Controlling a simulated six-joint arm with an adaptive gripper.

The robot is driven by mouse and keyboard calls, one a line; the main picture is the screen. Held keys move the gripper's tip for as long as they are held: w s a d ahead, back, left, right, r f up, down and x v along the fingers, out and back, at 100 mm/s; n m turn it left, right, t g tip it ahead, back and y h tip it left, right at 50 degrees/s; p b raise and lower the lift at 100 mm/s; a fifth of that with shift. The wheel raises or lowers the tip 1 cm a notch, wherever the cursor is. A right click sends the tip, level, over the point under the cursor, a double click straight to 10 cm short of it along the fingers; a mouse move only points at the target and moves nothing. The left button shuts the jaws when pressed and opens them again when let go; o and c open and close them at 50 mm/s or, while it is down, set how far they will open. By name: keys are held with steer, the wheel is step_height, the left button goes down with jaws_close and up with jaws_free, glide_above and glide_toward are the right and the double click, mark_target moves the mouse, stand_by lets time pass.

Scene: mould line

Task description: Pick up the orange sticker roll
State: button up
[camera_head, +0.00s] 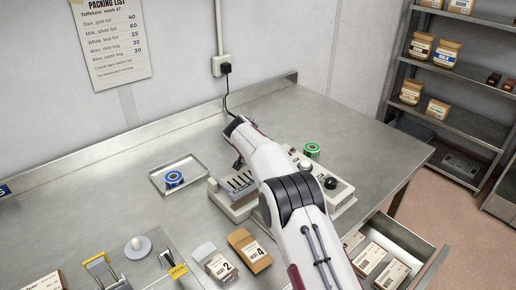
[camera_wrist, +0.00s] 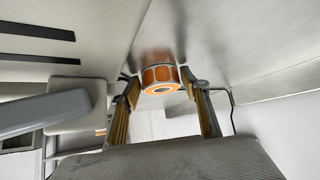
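In the head view my gripper (camera_head: 237,140) is at the back of the worktop near the wall, mostly hidden behind my arm. The orange roll is hidden there.
A blue roll (camera_head: 174,178) lies in a shallow tray (camera_head: 190,165) at the left. A green roll (camera_head: 312,150) stands on or behind the grey machine (camera_head: 343,190) under my arm. A cable (camera_head: 228,95) hangs from the wall near my gripper. An open drawer (camera_head: 420,250) is at the front right.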

steer(key=c, duration=0.6)
steer(key=shift+o, duration=0.2)
steer(key=shift+r, duration=0.1)
step_height(320, 180, up, 10)
stand_by(0.3)
steer(key=shift+d, duration=0.1)
stand_by(0.5)
